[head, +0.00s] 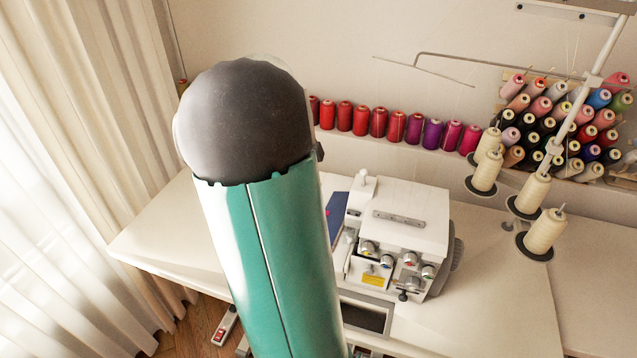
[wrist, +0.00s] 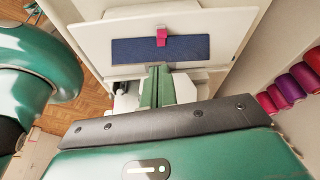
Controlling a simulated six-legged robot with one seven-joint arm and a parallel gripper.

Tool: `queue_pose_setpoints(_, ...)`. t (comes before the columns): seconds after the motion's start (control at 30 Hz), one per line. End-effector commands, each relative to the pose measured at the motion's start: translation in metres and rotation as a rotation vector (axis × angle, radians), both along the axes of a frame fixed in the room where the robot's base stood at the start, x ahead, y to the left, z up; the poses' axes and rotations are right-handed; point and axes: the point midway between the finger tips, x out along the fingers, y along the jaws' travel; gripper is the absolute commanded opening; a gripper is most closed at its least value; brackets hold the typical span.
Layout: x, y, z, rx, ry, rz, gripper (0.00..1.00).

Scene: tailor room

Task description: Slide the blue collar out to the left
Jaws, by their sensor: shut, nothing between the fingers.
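The blue collar (wrist: 135,50) is a flat dark blue strip lying across a white surface (wrist: 105,35) in the wrist view. A small pink piece (wrist: 162,38) sits on its upper edge, right of its middle. In the head view only a slice of the blue collar (head: 336,208) shows, beside the white sewing machine (head: 405,220); my arm hides the rest. My gripper (wrist: 159,70) is shut and empty, its fingertips near the collar's lower edge in the wrist view. I cannot tell whether they touch it. The gripper is hidden in the head view.
The machine stands just right of the collar on the white table (head: 150,225). Cream thread cones (head: 545,232) stand farther right. Red and purple spools (head: 378,122) line the wall. The table left of my arm is clear, with a curtain (head: 90,130) beyond.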

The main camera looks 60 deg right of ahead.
Motion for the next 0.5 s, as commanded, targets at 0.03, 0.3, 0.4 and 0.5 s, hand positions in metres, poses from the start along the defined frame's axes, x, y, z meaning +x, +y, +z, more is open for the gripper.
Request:
queue_pose_setpoints(0.03,-0.004,-0.001,-0.010,0.004,0.003,-0.004,0.00)
queue_pose_setpoints(0.3,-0.018,-0.006,-0.056,0.003,0.003,-0.002,0.00)
queue_pose_setpoints(0.4,-0.022,-0.008,-0.066,0.001,0.002,-0.001,0.00)
queue_pose_setpoints(0.5,-0.024,-0.009,-0.072,0.002,0.000,0.002,0.00)
